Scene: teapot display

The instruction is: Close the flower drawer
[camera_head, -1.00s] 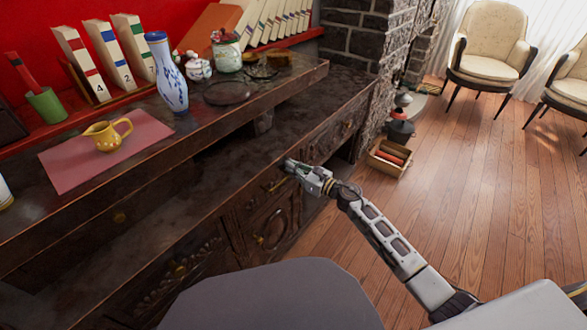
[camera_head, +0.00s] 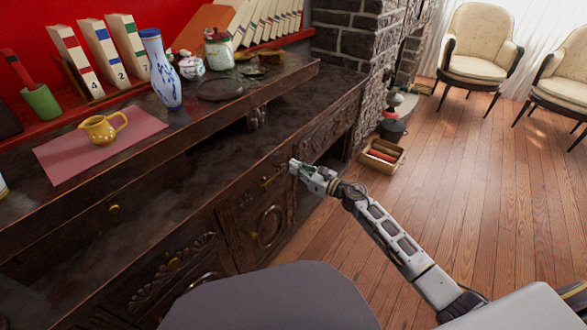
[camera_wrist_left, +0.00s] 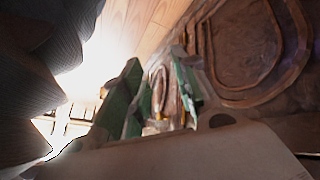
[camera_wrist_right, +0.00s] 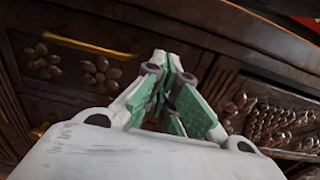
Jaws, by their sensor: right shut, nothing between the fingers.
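In the right wrist view, a dark wooden drawer front with carved flowers (camera_wrist_right: 103,78) and a brass bar handle (camera_wrist_right: 85,45) fills the left. Another flower-carved front (camera_wrist_right: 275,118) is at the right. My right gripper (camera_wrist_right: 168,62) is shut and empty, pointing at the woodwork between them. In the head view my right gripper (camera_head: 294,166) is beside the cabinet front, right of a drawer handle (camera_head: 272,179). I cannot tell whether it touches, or how far any drawer stands out. My left gripper (camera_wrist_left: 160,85) shows only in its wrist view, its green fingers apart, near carved wood.
The dark cabinet top holds a blue-white vase (camera_head: 163,70), a yellow jug (camera_head: 102,127) on a pink mat (camera_head: 60,165) and books. A small wooden box (camera_head: 384,155) stands on the floor by the stone column (camera_head: 375,85). Wooden floor is clear on the right, before two chairs.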

